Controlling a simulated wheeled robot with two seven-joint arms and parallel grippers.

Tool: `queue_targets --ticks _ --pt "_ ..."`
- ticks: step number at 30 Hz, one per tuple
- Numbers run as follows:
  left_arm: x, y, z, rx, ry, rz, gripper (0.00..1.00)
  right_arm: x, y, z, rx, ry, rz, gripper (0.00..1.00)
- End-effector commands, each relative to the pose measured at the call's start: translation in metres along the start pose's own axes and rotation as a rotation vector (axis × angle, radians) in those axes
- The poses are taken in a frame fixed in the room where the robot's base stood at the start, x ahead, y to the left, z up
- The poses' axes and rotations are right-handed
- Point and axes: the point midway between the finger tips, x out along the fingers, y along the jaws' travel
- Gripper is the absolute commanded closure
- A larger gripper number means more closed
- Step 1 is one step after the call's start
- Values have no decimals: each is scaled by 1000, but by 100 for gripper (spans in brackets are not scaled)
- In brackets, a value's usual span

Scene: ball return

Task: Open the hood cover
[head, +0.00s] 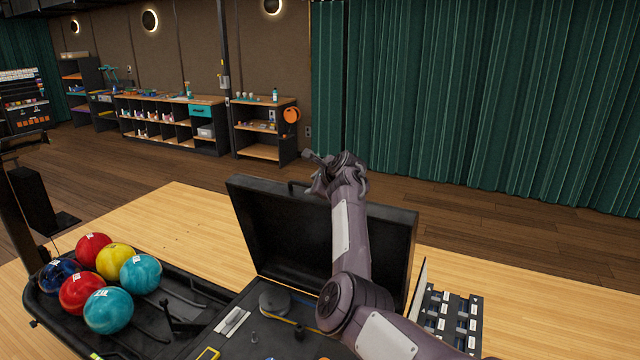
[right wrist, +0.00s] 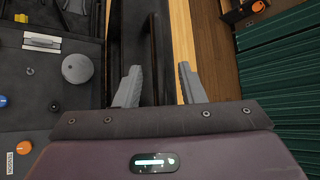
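The black hood cover (head: 280,230) stands raised and nearly upright behind the machine's open compartment in the head view. My right arm reaches up in front of the cover's right part. My right gripper (head: 318,157) is just above and beyond its top edge. In the right wrist view the two grey fingers (right wrist: 158,85) are spread apart, and the cover's dark edge (right wrist: 155,40) runs between and ahead of them. I cannot tell whether they touch it. My left gripper is not in view.
Several bowling balls (head: 108,311) lie in the black return tray (head: 180,340) at left. The open compartment holds a round grey knob (head: 274,301). A rack of small boxes (head: 445,318) stands at right. Wooden floor (head: 480,220) is clear behind the cover.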

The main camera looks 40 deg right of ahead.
Motion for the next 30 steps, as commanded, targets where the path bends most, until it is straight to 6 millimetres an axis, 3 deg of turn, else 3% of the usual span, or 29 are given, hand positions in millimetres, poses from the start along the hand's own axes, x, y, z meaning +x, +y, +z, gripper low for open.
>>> queue_targets --ticks 15,30 --pt "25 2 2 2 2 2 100 -62 2 -2 2 0 -1 64" --pt "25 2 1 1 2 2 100 -68 1 0 1 0 1 64"
